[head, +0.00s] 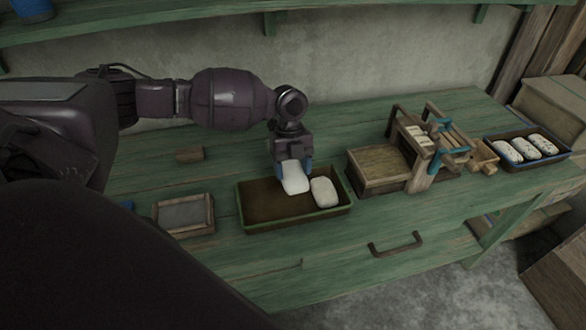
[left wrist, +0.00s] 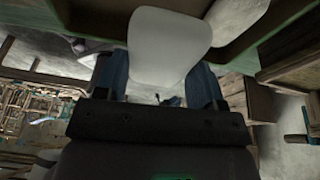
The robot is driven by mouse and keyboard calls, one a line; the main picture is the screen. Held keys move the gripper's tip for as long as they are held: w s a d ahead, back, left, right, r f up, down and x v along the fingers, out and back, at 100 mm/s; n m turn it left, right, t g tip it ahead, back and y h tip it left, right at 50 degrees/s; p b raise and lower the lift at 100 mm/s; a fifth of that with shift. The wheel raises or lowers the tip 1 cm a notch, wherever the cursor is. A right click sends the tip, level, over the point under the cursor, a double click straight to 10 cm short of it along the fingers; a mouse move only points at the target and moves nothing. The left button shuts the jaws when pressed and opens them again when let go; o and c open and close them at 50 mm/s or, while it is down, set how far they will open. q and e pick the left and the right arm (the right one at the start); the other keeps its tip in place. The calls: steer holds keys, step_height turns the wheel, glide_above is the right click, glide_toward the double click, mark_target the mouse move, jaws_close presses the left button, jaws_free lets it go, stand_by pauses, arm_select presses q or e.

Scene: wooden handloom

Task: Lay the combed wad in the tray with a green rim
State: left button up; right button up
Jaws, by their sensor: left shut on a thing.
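A white combed wad (head: 295,177) is held in my left gripper (head: 294,168), whose blue fingers are shut on it. The gripper points down over the tray with a green rim (head: 262,222), near its middle. I cannot tell whether the held wad touches the tray floor. A second white wad (head: 324,192) lies in the right part of the tray, close beside the held one. In the left wrist view the held wad (left wrist: 168,45) sits between the blue fingers (left wrist: 158,85), and the other wad (left wrist: 236,18) shows beside it. My right gripper is not seen.
A small framed tray (head: 184,214) and a wooden block (head: 190,154) are to the left. A wooden device (head: 425,150) with blue parts and a wooden box (head: 378,170) stand to the right. A dark tray (head: 498,163) of speckled wads is at far right.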

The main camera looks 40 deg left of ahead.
arm_select(q)
steer(key=shift+a+f, duration=0.1)
steer(key=shift+f, duration=0.1)
steer(key=shift+f, duration=0.2)
step_height(320, 180, down, 5)
steer(key=b, duration=0.3)
steer(key=shift+f, duration=0.1)
steer(key=shift+f+b, duration=0.55)
steer(key=shift+f, duration=0.4)
steer(key=o, duration=1.1)
steer(key=shift+c, duration=0.2)
